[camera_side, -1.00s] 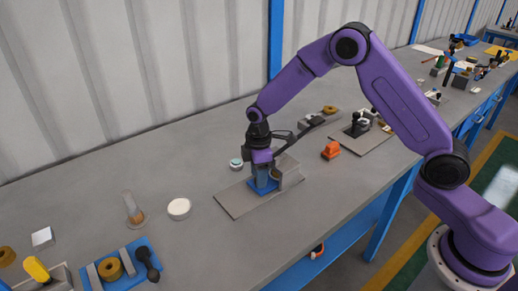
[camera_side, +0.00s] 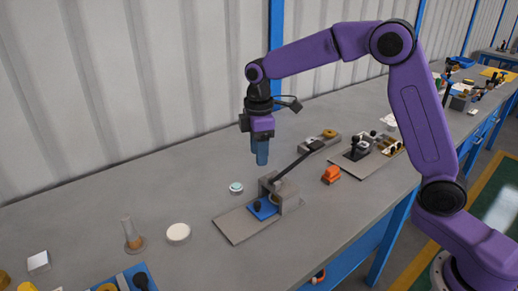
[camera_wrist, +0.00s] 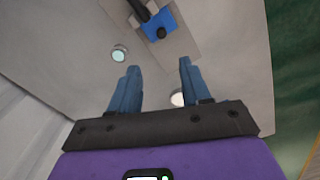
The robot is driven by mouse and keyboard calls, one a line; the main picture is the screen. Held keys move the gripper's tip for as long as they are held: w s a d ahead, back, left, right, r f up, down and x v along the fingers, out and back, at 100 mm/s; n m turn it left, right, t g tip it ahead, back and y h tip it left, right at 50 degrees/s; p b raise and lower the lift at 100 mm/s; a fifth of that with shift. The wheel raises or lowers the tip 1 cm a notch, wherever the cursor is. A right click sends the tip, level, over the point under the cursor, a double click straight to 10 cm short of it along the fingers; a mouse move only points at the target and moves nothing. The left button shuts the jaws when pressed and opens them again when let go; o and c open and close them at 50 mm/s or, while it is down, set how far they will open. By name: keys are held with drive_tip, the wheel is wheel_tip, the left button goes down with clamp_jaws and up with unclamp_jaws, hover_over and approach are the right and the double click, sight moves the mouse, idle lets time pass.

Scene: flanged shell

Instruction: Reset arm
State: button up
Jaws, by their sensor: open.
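My gripper (camera_side: 261,152) is raised well above the bench in the side view, pointing down with blue fingers. In the wrist view its two fingers (camera_wrist: 157,88) stand apart with nothing between them. Below it in the side view is a fixture: a grey plate (camera_side: 236,226) with a grey block (camera_side: 290,196), a dark lever (camera_side: 298,161) rising to the upper right, and a blue piece (camera_side: 263,209) with a dark knob. The blue piece also shows at the top of the wrist view (camera_wrist: 160,28). My gripper touches none of these.
A small teal-topped disc (camera_side: 236,188) lies left of the fixture. A white round dish (camera_side: 178,233) and a clear cylinder (camera_side: 131,235) stand farther left. An orange block (camera_side: 331,174) and a second plate with parts (camera_side: 352,158) are to the right. The corrugated wall is behind.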

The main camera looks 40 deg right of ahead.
drive_tip(key=shift+r, duration=0.1)
drive_tip(key=s+d, duration=0.2)
drive_tip(key=s, duration=0.9)
drive_tip(key=s+d, duration=0.3)
drive_tip(key=s, duration=0.9)
drive_tip(key=s+d, duration=0.2)
drive_tip(key=s, duration=0.9)
drive_tip(key=shift+s+d+f+m, duration=0.3)
drive_tip(key=shift+s+f+m, duration=0.05)
drive_tip(key=shift+f+m, duration=0.1)
